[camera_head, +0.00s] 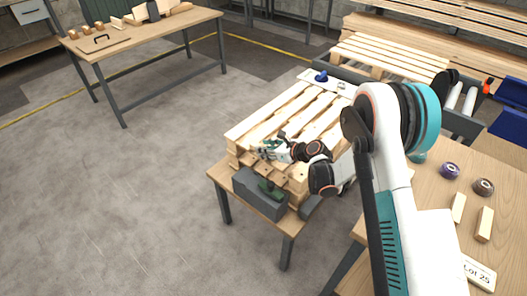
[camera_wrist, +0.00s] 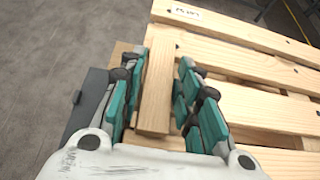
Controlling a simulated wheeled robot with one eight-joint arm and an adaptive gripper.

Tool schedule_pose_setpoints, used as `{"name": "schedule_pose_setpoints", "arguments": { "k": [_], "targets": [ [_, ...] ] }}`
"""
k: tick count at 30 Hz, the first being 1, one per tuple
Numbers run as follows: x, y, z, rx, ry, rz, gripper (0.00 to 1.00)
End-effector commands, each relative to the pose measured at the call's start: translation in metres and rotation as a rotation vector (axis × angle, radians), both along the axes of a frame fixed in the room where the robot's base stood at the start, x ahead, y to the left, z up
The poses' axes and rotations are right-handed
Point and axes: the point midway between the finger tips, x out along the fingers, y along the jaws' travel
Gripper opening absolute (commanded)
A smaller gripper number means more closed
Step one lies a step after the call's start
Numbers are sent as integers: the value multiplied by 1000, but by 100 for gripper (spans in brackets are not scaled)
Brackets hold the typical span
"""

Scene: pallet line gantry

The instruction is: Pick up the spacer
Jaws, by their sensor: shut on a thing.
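The spacer is a plain wooden block (camera_wrist: 156,88) standing out lengthwise between the two fingers of my gripper (camera_wrist: 158,75) in the wrist view. The teal finger pads lie along its left and right sides, and my gripper is shut on it. In the head view my gripper (camera_head: 268,151) is over the near end of the wooden pallet (camera_head: 262,126). The spacer is too small and covered there to make out clearly. Whether its underside touches the pallet cannot be told.
A grey bin (camera_head: 258,196) with something green stands at the pallet's near end on a small table (camera_head: 222,177). The right table (camera_head: 445,222) holds two loose wooden blocks, two round rolls and a lot card. A workbench (camera_head: 140,42) stands back left. Floor at left is clear.

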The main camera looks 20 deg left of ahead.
Motion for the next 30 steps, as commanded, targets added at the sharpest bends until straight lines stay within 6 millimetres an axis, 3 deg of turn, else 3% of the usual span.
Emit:
{"name": "schedule_pose_setpoints", "arguments": {
  "k": [11,17,23,30],
  "targets": [
    [-2,1,-4,-6,1,5,3],
    [-2,1,5,-6,1,5,3],
    [-1,0,35,-4,0,3,3],
    [-1,0,101,-3,0,2,3]
  ]
}}
